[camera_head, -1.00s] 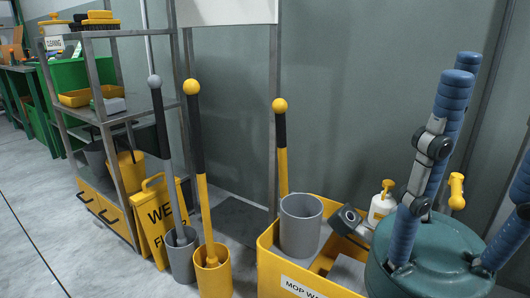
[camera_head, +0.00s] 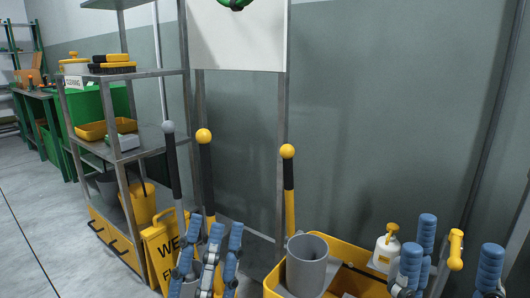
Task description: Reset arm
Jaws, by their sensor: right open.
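My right gripper (camera_head: 450,245) is at the lower right, with its blue fingers spread apart and pointing up. My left gripper (camera_head: 212,228) is at the bottom, left of the middle, with several blue fingers pointing up side by side. Its palm is out of frame, and I cannot tell whether it is open. It covers the lower parts of two long-handled tools, a grey-topped one (camera_head: 169,130) and a yellow-topped one (camera_head: 205,150).
A grey metal shelf (camera_head: 120,80) stands at the left, with a yellow wet-floor sign (camera_head: 158,250) beside it. A grey cup (camera_head: 306,265), a white bottle (camera_head: 387,250) and another yellow-topped handle (camera_head: 289,205) are at the mop bucket. The wall (camera_head: 400,110) is behind.

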